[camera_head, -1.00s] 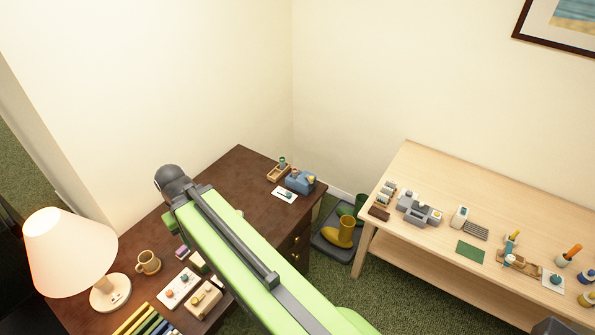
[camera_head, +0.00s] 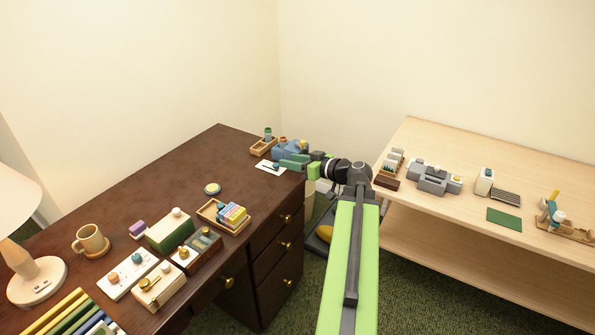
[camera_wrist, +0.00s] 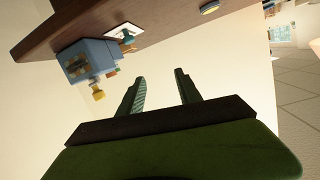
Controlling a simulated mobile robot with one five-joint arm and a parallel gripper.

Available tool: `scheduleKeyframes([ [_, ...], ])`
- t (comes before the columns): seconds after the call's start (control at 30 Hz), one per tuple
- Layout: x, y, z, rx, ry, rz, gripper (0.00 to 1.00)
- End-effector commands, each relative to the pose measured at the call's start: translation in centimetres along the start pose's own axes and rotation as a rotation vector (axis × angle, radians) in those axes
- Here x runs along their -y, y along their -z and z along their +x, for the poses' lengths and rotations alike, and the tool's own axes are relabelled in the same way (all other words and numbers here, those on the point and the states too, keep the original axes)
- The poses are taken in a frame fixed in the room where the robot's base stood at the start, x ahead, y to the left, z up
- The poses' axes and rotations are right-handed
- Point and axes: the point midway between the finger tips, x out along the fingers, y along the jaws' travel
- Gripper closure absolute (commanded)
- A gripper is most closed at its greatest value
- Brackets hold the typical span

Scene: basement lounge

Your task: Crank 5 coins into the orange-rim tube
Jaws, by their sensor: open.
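A blue machine (camera_head: 287,151) stands at the far right corner of the dark desk, with a small orange part on top and a yellow knob at its side. In the wrist view the blue machine (camera_wrist: 88,58) and its yellow knob (camera_wrist: 98,95) are left of my fingers, apart from them. A wooden tray (camera_head: 262,149) beside the machine holds a small teal tube (camera_head: 268,133) with a reddish rim; I cannot tell if it is orange. My gripper (camera_head: 292,161) is in front of the machine, partly covering it. In the wrist view my gripper (camera_wrist: 160,88) is open and empty.
A white card (camera_head: 268,166) with a teal piece lies near the machine. A tray of coloured blocks (camera_head: 224,216), several small boxes, a mug (camera_head: 90,241) and a lamp (camera_head: 38,280) are on the desk. A pale table (camera_head: 456,208) with small devices stands to the right.

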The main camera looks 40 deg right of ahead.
Motion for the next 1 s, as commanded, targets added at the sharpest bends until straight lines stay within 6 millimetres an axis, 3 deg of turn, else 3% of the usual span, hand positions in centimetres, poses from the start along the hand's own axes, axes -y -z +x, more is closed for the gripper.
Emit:
scheduleKeyframes([
  [0.03, -3.3, -2.4, -1.9, -0.067, -0.061, -0.024, 0.59],
  [0.13, -7.3, -2.4, -5.8, -0.169, -0.154, -0.077, 0.59],
  [0.27, -9.4, -1.9, -8.5, -0.23, -0.217, -0.111, 0.59],
  [0.4, -9.6, -1.4, -8.8, -0.238, -0.224, -0.118, 0.59],
  [0.57, -10.0, -0.9, -7.0, -0.237, -0.22, -0.117, 0.59],
  [1.0, -12.2, 1.7, 3.5, -0.235, -0.217, -0.117, 0.59],
])
